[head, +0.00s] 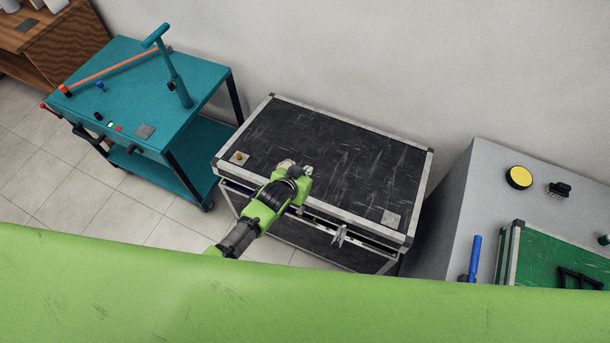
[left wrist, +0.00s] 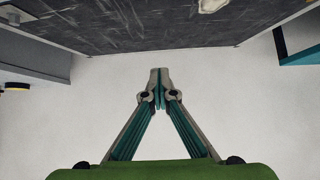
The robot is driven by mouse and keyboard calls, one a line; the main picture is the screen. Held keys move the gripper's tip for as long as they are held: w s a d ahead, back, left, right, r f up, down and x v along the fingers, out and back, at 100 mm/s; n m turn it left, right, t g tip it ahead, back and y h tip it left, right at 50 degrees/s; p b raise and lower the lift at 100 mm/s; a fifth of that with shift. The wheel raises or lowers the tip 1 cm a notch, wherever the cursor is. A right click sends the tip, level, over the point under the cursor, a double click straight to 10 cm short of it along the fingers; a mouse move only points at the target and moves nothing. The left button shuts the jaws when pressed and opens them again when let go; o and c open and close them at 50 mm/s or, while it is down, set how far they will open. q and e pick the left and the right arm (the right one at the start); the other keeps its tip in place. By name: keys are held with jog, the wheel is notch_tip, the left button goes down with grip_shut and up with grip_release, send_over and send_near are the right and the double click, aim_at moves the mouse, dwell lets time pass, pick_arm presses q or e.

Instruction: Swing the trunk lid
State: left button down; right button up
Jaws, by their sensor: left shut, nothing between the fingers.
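The trunk (head: 335,155) stands against the wall in the middle of the head view. It has a black, scratched lid with metal edges and corners. A dark gap shows between the lid's front edge and the trunk body, so the lid looks slightly raised. A metal latch (head: 340,236) hangs at the front. My left gripper (head: 307,171) is over the lid's front part, left of the latch; its fingers are mostly hidden there. In the left wrist view its fingers (left wrist: 159,88) are shut and empty, with the dark lid (left wrist: 150,25) beyond them at the top. My right gripper is not in view.
A teal cart (head: 120,85) with a handle and small items stands left of the trunk. A grey cabinet (head: 465,190) stands close on the right, bearing a yellow disc (head: 518,177) and a green case (head: 560,255). The wall is close behind the trunk.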

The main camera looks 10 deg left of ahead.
pick_arm(q)
jog(key=shift+w+d+r, duration=0.1)
jog(key=shift+w+r, duration=0.2)
jog(key=shift+r, duration=0.4)
jog(key=shift+w+d+r, duration=0.1)
jog(key=shift+w+r, duration=0.2)
jog(key=shift+r, duration=0.4)
jog(key=c, duration=2.9)
grip_release()
jog(key=o, duration=0.5)
jog(key=shift+o, duration=0.2)
jog(key=v, duration=1.2)
